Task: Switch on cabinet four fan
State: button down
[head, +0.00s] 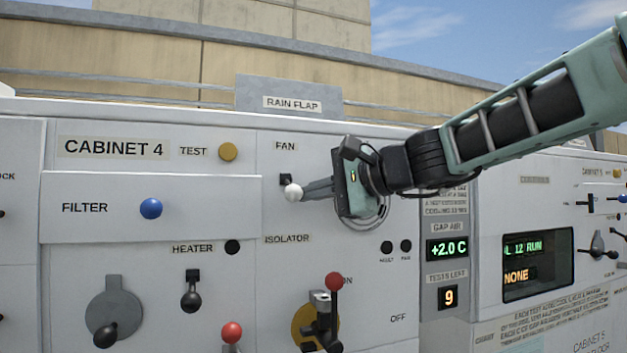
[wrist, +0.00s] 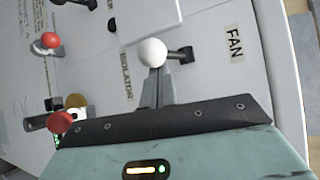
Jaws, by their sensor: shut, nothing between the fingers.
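The fan switch on cabinet 4 is a white ball knob (head: 293,192) on a short black lever under the FAN label (head: 285,146). The ball hangs slightly below its black mount. My gripper (head: 309,190) comes in from the right with its fingers shut and nothing between them. The fingertips are right at the ball's right side in the head view; whether they touch it I cannot tell. In the wrist view the white ball (wrist: 152,52) stands just beyond the shut fingertips (wrist: 155,76) and partly covers them. The FAN label (wrist: 236,43) is to its right.
The red-knobbed isolator handle (head: 333,282) sticks out below my gripper. The heater lever (head: 191,296), the blue filter knob (head: 151,208) and the yellow test button (head: 228,152) lie left. A gap air display (head: 447,250) reads +2.0 C at right.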

aim_at(288, 180)
jog(key=shift+s+r+g+h+p, duration=0.1)
jog(key=shift+r+g+h+p, duration=0.25)
jog(key=shift+p, duration=0.35)
jog(key=shift+r+p, duration=0.2)
jog(key=shift+p, duration=0.1)
jog(key=shift+s+r, duration=0.15)
jog(key=shift+r, duration=0.05)
jog(key=shift+r+b, duration=0.55)
jog(key=shift+r, duration=0.5)
dwell(0.9)
